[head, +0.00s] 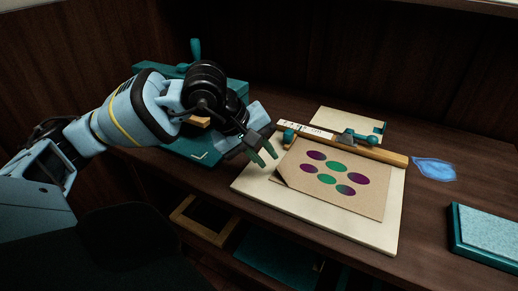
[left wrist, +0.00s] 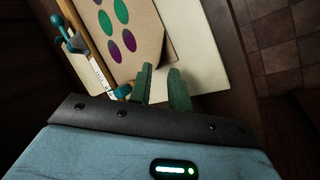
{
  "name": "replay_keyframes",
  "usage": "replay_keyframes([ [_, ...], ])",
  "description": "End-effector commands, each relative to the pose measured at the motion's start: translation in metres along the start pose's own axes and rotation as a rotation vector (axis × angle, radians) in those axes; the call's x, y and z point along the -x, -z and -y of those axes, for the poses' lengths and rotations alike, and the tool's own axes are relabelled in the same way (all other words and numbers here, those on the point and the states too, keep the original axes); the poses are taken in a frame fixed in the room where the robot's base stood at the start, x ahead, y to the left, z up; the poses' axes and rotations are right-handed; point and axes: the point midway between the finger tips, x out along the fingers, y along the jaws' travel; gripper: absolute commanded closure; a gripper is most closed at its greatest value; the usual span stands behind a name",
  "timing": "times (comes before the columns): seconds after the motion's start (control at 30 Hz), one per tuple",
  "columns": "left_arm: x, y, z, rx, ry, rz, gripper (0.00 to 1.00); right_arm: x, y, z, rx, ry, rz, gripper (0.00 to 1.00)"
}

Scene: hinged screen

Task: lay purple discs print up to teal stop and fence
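The print (head: 325,178), a brown sheet with purple and green discs, lies face up on a cream board (head: 375,234). Its front left corner looks dark, perhaps curled or shaded. A wooden fence (head: 378,153) with a white ruler strip (head: 305,130) runs behind the print. A teal knob (head: 289,135), which may be the stop, sits at the fence's left end. My left gripper (head: 262,156) is over the board's left part, left of the print. In the left wrist view its green fingers (left wrist: 161,88) are apart and empty, close to the print's corner (left wrist: 163,55). My right gripper is not in view.
A metal and teal clamp (head: 346,137) sits on the fence. A cream card (head: 347,120) lies behind it. A blue translucent patch (head: 434,169) lies right of the board, and a teal box with a pale top (head: 490,229) stands farther right. Teal cases are behind my left arm.

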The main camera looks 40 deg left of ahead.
Motion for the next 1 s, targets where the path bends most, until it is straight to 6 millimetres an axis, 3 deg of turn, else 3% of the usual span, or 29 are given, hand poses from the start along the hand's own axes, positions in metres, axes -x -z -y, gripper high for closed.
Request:
replay_keyframes([
  [0.1, -0.019, -0.001, 0.002, 0.002, 0.003, 0.004, 0.81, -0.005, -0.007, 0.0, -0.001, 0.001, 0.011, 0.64],
  [0.4, -0.048, 0.0, 0.002, 0.001, 0.002, 0.003, 0.81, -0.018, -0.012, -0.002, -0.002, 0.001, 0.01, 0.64],
  [0.57, -0.053, 0.0, 0.001, 0.001, 0.001, 0.001, 0.81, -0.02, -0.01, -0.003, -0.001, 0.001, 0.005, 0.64],
  [0.73, -0.052, 0.0, 0.0, 0.001, 0.001, 0.001, 1.0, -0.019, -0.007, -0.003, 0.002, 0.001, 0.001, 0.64],
  [1.0, -0.052, 0.0, 0.001, 0.001, 0.001, 0.001, 1.0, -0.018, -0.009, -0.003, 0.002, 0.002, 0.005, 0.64],
])
